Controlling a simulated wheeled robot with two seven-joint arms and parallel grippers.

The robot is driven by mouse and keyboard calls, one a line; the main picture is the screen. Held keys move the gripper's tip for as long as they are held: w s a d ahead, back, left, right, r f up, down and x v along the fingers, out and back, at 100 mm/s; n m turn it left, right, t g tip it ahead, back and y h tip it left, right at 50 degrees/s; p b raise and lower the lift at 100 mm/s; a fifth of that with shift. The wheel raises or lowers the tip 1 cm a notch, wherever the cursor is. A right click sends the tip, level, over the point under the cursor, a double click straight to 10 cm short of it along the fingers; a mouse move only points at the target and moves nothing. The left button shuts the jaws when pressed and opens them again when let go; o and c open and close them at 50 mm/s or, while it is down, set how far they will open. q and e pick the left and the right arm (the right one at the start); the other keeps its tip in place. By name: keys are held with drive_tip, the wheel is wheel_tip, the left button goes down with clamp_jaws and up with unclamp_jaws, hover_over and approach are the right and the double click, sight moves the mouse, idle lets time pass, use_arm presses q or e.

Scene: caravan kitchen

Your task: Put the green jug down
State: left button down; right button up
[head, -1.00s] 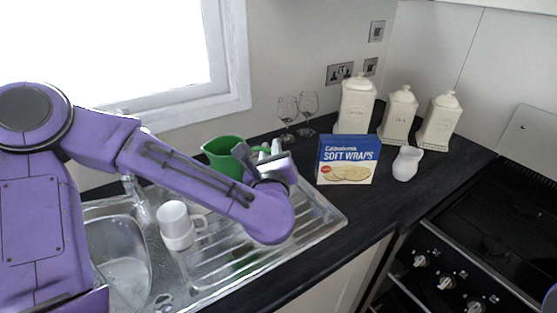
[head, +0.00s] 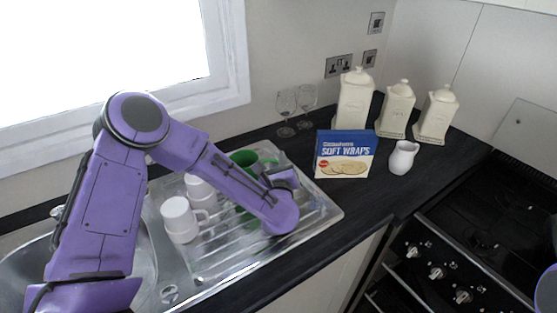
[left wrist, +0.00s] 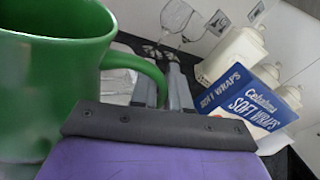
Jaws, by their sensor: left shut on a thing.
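The green jug (head: 246,158) is over the ribbed metal drainer (head: 222,262), mostly behind my left forearm in the head view. In the left wrist view the green jug (left wrist: 50,85) fills the left side, with its handle running to my fingers. My left gripper (left wrist: 168,88) is shut on the jug's handle. In the head view the left gripper (head: 276,176) is partly hidden by its own wrist. The jug's base is hidden, so I cannot tell whether it touches the drainer. My right gripper is not in view.
Two white mugs (head: 180,219) (head: 199,188) stand left of the jug. A soft wraps box (head: 345,155), a small white jug (head: 403,157), wine glasses (head: 286,105) and cream canisters (head: 355,98) stand on the dark counter. The sink (head: 146,255) is left; the stove (head: 480,220) is right.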

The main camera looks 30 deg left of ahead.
use_arm(q)
drive_tip(key=c, duration=1.5)
unclamp_jaws()
drive_tip(key=shift+f, duration=0.1)
drive_tip(key=o, duration=0.4)
drive_tip(key=b+v, duration=0.4)
drive_tip(key=v, duration=0.8)
